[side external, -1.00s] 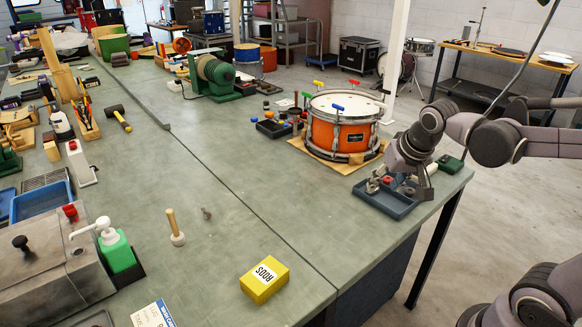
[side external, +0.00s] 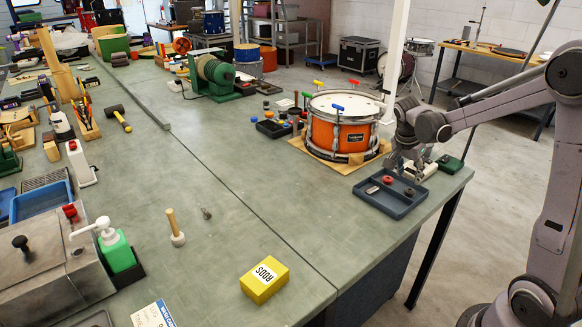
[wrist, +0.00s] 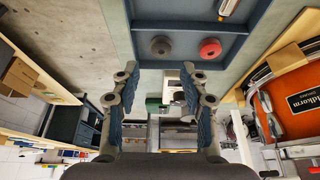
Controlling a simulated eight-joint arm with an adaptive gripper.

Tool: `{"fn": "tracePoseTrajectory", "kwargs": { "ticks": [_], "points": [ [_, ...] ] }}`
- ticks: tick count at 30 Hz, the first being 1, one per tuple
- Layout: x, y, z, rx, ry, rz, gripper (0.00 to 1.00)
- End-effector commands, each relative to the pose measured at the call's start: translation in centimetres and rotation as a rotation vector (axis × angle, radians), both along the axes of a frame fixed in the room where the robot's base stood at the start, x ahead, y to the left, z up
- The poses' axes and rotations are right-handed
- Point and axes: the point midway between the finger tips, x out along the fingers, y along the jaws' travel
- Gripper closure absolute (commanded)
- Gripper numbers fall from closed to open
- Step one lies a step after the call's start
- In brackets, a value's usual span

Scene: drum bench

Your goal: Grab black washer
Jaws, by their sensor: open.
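A dark round piece (side external: 410,191), which looks like the black washer, lies in the blue-grey tray (side external: 384,208) at the bench corner. In the wrist view it is a dark grey-brown disc (wrist: 160,46) with a darker centre, near the tray's wall. A red round piece (side external: 388,180) lies beside it, also visible in the wrist view (wrist: 210,48). My gripper (side external: 411,168) is open and empty near the tray's far side, apart from the pieces. In the wrist view its fingers (wrist: 158,78) are spread, with the dark disc beyond the gap between them.
A small silver piece (side external: 372,189) also lies in the tray. The orange drum (side external: 341,127) stands on a board close to the tray's far left side. A dark green block (side external: 450,163) sits to the right of my gripper. Bench space left of the tray is clear.

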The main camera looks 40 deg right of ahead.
Motion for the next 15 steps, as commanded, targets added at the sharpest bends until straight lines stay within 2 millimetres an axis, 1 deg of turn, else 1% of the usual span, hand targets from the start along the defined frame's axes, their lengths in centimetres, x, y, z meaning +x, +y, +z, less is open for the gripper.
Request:
{"fn": "tracePoseTrajectory", "kwargs": {
  "ticks": [1, 3, 11, 15],
  "points": [
    [0.0, -0.4, -0.7, 0.0, 0.0, -0.001, 0.55],
    [0.0, -0.7, -1.5, 0.0, 0.0, 0.0, 0.55],
    [0.1, -1.3, -3.0, 0.0, -0.001, 0.001, 0.55],
    [0.1, -2.2, -4.6, 0.0, 0.0, 0.001, 0.55]
  ]
}}
